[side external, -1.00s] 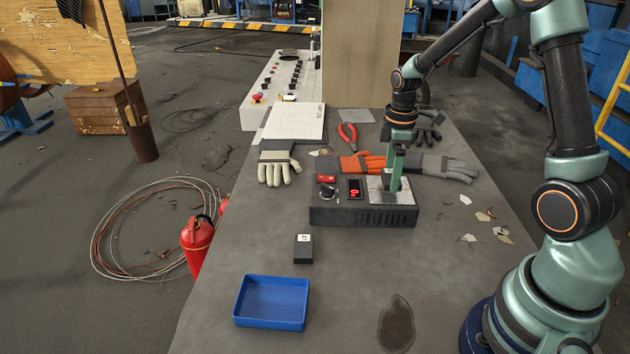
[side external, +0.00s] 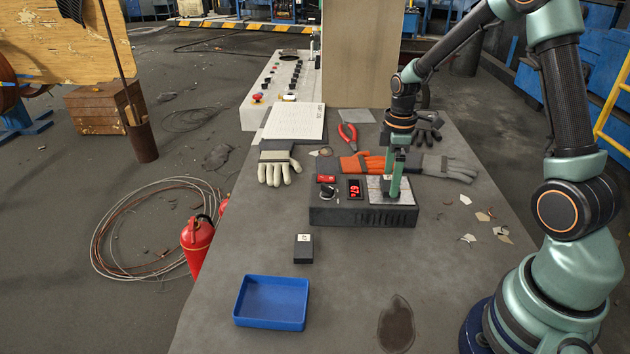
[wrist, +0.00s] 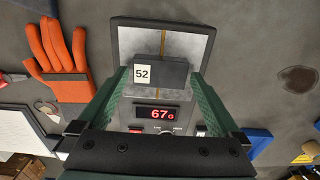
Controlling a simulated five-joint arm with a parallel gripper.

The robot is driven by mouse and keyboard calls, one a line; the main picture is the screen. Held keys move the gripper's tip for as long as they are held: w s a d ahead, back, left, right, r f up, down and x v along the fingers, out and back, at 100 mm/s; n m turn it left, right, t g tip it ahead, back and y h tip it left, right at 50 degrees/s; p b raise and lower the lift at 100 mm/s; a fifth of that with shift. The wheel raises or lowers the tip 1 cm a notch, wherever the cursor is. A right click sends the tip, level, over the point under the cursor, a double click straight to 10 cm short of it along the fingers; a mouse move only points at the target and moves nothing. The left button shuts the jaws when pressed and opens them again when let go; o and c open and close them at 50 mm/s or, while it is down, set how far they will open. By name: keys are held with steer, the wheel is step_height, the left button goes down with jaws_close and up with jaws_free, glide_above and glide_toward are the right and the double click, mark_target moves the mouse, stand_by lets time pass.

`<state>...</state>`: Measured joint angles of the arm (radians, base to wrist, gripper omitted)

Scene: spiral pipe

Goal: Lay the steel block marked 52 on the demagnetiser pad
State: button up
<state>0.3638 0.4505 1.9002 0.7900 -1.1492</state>
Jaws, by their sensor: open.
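The dark steel block marked 52 (wrist: 165,75) lies on the silver demagnetiser pad (wrist: 190,42) in the wrist view, its white label facing up at the left end. My gripper (wrist: 158,84) is open, with one green finger on each side of the block. I cannot tell whether the fingers touch it. In the side external view my gripper (side external: 391,192) is down at the pad (side external: 404,184) and mostly hides the block. The demagnetiser's black housing (side external: 350,217) has a red display (side external: 355,188), which reads 67 G in the wrist view.
A second dark block (side external: 303,253) with a white label stands on the bench, in front of the demagnetiser. A blue tray (side external: 271,302) sits nearer the camera. An orange glove (side external: 362,164) and red pliers (side external: 348,135) lie behind the unit.

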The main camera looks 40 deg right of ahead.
step_height(320, 180, up, 10)
steer(key=r, duration=0.1)
steer(key=s+a+r+m+t, duration=0.2)
steer(key=s+a+r+m, duration=0.1)
steer(key=a, duration=0.4)
steer(key=s+a+r+m+t, duration=0.3)
steer(key=s+a+m, duration=0.3)
steer(key=a, duration=0.1)
steer(key=shift+s+a+r+t, duration=0.15)
steer(key=shift+s+a+t, duration=0.05)
steer(key=shift+t, duration=0.1)
